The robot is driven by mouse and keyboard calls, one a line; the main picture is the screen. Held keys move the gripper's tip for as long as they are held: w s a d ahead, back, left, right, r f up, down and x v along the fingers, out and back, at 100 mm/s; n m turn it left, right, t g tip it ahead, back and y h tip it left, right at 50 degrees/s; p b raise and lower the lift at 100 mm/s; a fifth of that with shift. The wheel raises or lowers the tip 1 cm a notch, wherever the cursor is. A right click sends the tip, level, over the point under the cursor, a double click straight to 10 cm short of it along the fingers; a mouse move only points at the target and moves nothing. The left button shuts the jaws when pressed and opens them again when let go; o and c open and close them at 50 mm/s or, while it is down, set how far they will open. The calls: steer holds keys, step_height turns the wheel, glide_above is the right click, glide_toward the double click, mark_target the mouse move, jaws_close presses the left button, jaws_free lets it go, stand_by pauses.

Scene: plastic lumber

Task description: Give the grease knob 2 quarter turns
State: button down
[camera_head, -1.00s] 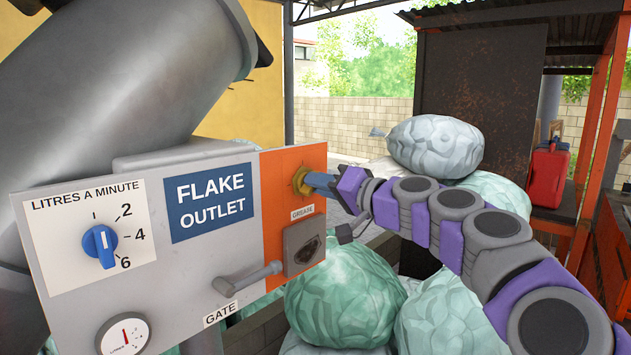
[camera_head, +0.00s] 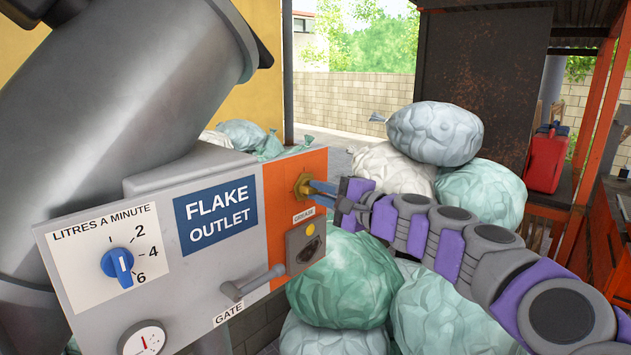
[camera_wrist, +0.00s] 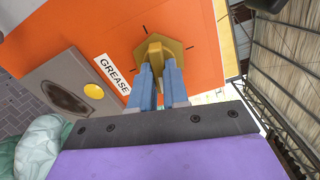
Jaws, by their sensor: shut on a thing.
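The grease knob (camera_head: 301,185) is a brass-yellow knob on the orange part of the panel, above the GREASE label (camera_head: 304,215). My gripper (camera_head: 315,187) reaches it from the right with blue fingers. In the wrist view the knob (camera_wrist: 154,49) shows a raised bar on a six-sided base, with short black marks around it on the panel. My gripper (camera_wrist: 159,72) has one finger on each side of the bar and is shut on it. The fingers hide part of the bar.
Below the knob is a grey plate (camera_head: 305,245) with a dark oval and a yellow button. The grey gate lever (camera_head: 254,283) and a blue flow dial (camera_head: 117,264) sit further left. Stuffed sacks (camera_head: 345,285) are piled under and behind my arm.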

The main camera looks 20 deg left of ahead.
steer(key=shift+s+d+f+m+p, duration=0.1)
steer(key=shift+m+p, duration=0.45)
steer(key=shift+m, duration=2)
steer(key=shift+f+m+p, duration=0.1)
steer(key=shift+m+p, duration=0.4)
steer(key=shift+m, duration=2.1)
steer(key=shift+s+d+f+m+p, duration=0.1)
steer(key=shift+m+p, duration=0.45)
steer(key=shift+m, duration=2)
steer(key=c, duration=1.5)
jaws_free()
steer(key=shift+w, duration=0.1)
steer(key=o, duration=0.4)
steer(key=shift+w+a, duration=0.1)
steer(key=shift+a, duration=0.15)
steer(key=b+v, duration=0.2)
steer(key=v, duration=1.5)
steer(key=shift+d+f+b, duration=0.15)
steer(key=shift+b, duration=0.15)
